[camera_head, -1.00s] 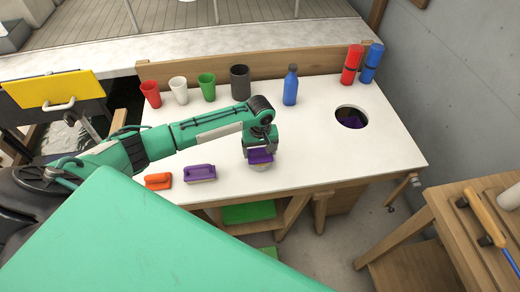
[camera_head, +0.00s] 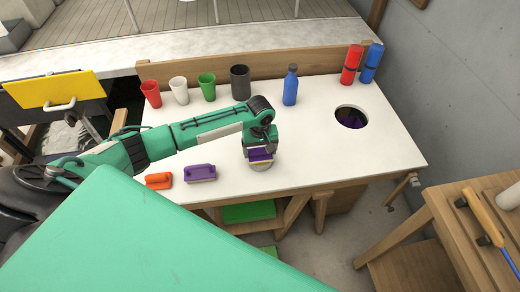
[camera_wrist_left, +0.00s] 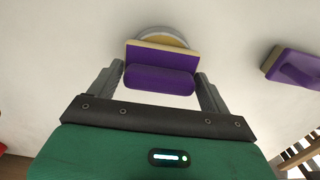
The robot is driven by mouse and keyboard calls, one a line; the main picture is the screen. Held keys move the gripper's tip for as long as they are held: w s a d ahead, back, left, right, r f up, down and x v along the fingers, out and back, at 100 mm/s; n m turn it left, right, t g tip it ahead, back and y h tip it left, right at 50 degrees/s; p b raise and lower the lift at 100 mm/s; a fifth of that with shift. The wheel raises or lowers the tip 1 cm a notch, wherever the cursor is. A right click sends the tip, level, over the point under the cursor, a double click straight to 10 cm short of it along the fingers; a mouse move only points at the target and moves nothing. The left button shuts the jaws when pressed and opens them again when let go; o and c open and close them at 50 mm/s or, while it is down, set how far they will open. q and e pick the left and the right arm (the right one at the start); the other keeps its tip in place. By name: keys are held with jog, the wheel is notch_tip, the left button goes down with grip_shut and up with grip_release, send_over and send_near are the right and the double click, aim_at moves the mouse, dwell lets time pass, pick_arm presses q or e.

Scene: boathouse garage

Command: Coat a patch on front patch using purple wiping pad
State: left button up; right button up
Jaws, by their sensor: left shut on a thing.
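My left gripper (camera_head: 260,148) is shut on a purple wiping pad (camera_head: 261,155) at the front of the white table. In the left wrist view, the pad (camera_wrist_left: 160,78) sits between the two fingers, its purple handle towards me and its tan-edged base beyond. My right gripper is not in view.
A second purple pad (camera_head: 200,173) and an orange pad (camera_head: 158,181) lie to the left. Red, white, green and dark cups, a blue bottle (camera_head: 290,86) and two cylinders line the back. A round hole (camera_head: 351,117) is at right. The table between is clear.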

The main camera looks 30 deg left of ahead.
aim_at(261, 150)
pick_arm(q)
jog(key=shift+s+f+p, duration=0.1)
jog(key=shift+f+p, duration=0.05)
jog(key=shift+p, duration=0.2)
dwell(1.3)
notch_tip(261, 150, up, 7)
jog(key=p, duration=0.8)
jog(key=shift+p, duration=0.4)
dwell(0.5)
jog(key=shift+d+r, duration=0.15)
jog(key=shift+r, duration=0.25)
jog(key=s+d+r+m+b, duration=0.2)
jog(key=s+r, duration=0.3)
jog(key=r, duration=0.3)
jog(key=s+d+r+m+b, duration=0.1)
jog(key=s+d+r+m, duration=0.3)
jog(key=r, duration=0.5)
jog(key=shift+s+r+m+b, duration=0.2)
jog(key=shift+s+m+b, duration=0.35)
jog(key=shift+s, duration=0.7)
